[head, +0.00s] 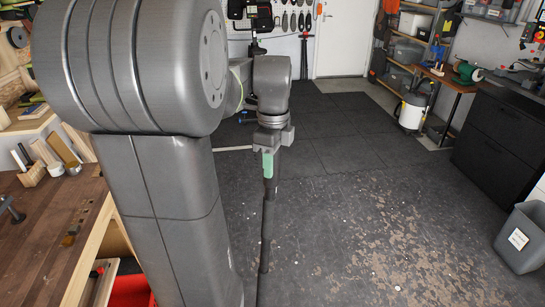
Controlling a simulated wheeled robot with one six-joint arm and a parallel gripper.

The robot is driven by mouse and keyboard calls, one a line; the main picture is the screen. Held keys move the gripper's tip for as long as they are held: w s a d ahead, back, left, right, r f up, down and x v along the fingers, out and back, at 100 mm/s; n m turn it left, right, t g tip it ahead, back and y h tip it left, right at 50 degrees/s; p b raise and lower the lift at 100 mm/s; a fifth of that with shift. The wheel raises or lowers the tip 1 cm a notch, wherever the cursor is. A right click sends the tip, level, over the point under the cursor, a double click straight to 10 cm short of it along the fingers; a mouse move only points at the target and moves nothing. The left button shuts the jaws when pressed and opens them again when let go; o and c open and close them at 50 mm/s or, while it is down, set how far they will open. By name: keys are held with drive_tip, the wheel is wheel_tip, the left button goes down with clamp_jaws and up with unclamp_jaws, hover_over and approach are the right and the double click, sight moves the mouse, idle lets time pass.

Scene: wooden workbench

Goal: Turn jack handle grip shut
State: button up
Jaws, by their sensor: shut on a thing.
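The jack handle is a long dark rod (266,225) standing nearly upright in the head view, with a green grip (268,166) near its top. My gripper (272,146) points down from the end of my arm and is shut on the green grip. The fingers cover the upper end of the grip. The jack at the rod's foot cannot be made out, and my arm hides much of the floor to the left.
A wooden workbench (50,235) stands at left with tools on it. A red object (130,291) lies low beside it. A grey bin (524,240), black cabinet (510,135) and shop vacuum (411,112) stand at right. The worn floor (370,240) between is clear.

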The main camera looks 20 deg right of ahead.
drive_tip(key=shift+m, duration=0.6)
drive_tip(key=o, duration=1)
wheel_tip(320, 180, up, 14)
drive_tip(key=shift+w+d+f+b, duration=0.1)
drive_tip(key=shift+w+d+b, duration=0.05)
drive_tip(key=shift+b, duration=0.15)
wheel_tip(320, 180, down, 14)
drive_tip(key=shift+r+p, duration=0.1)
drive_tip(key=shift+p, duration=0.4)
